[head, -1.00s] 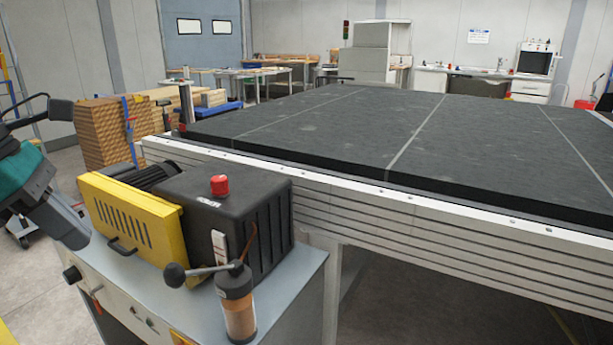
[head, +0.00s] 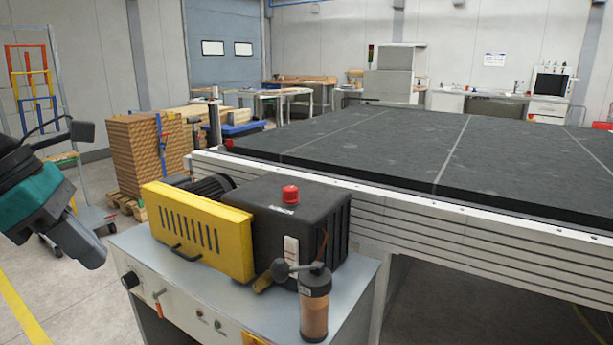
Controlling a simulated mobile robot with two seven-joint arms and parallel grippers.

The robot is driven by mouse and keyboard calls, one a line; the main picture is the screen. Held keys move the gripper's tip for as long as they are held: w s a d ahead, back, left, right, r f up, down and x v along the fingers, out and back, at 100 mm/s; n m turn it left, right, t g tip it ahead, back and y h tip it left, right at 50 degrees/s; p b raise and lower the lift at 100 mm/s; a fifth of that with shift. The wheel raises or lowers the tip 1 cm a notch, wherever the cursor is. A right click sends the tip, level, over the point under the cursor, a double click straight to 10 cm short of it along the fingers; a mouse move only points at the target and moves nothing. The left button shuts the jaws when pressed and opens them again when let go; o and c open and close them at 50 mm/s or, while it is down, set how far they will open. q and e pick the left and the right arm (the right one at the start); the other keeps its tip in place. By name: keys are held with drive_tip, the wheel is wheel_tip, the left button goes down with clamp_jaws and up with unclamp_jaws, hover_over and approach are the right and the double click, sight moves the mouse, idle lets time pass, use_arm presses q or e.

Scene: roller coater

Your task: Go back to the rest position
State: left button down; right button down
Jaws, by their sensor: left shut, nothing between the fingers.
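My left gripper (head: 92,255) is at the left edge of the head view, at the end of my dark arm with a teal band. It points down and to the right. It is shut and empty, in free air left of the yellow-fronted machine unit (head: 195,231), with a visible gap between them. My right gripper is not in view.
The grey control cabinet (head: 215,290) carries the yellow-fronted unit, a black box (head: 325,212) with a red button (head: 290,194) and a lever. A large dark-topped table (head: 400,145) fills the right. Stacked boards (head: 137,155) and a trolley (head: 100,217) stand behind my arm. Floor at lower left is clear.

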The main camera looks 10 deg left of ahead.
use_arm(q)
drive_tip(key=w+d+f+n+t+h+p, duration=0.2)
drive_tip(key=w+d+n+t+h, duration=0.1)
drive_tip(key=d+n+h, duration=0.5)
drive_tip(key=w+d+f+n+t+h+p, duration=0.1)
drive_tip(key=w+d+n+t+h+p, duration=0.15)
drive_tip(key=d+n+h, duration=0.6)
drive_tip(key=s+a+f+n+t+y+p, duration=0.1)
drive_tip(key=s+f+n+t+y, duration=0.15)
drive_tip(key=f+n+y, duration=0.8)
drive_tip(key=s+a+f+n+t+y+p, duration=0.15)
drive_tip(key=f+n+t+y, duration=0.4)
drive_tip(key=f+n, duration=0.7)
drive_tip(key=s+d+f+n+g+y, duration=0.1)
drive_tip(key=s+f+n+g+y, duration=0.2)
drive_tip(key=s+f+n+g, duration=0.2)
wheel_tip(320, 180, down, 3)
drive_tip(key=s, duration=0.2)
drive_tip(key=shift+s+d+r+g, duration=0.15)
drive_tip(key=shift+s+d+g, duration=0.15)
drive_tip(key=shift+d+g, duration=0.05)
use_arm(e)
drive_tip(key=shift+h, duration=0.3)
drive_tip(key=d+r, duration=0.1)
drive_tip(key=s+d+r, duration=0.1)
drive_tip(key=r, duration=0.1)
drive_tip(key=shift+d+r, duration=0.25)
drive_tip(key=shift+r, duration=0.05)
use_arm(q)
drive_tip(key=shift+a, duration=0.1)
